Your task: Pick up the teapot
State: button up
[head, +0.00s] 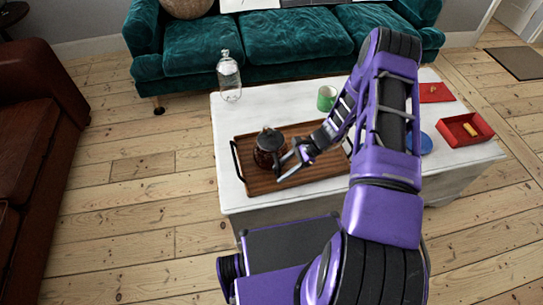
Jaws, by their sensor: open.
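A dark brown teapot (267,149) with a black lid stands upright on a wooden tray (253,184) with a black handle at its left end. The tray lies on a white table (234,203). My gripper (289,166) is open at the right side of the teapot, low over the tray. One finger shows in front of the teapot's right side. I cannot tell whether it touches the teapot. My arm hides the right part of the tray.
A clear glass bottle (229,78) stands at the table's back left, and a green mug (326,98) stands behind the tray. A red box (465,130), a blue round thing (425,143) and a flat red item (436,92) are at the right. A green sofa (275,36) stands behind.

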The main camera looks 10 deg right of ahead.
jog(key=shift+x, duration=0.8)
jog(key=shift+c, duration=0.2)
grip_shut()
jog(key=shift+r, duration=0.1)
dwell(0.5)
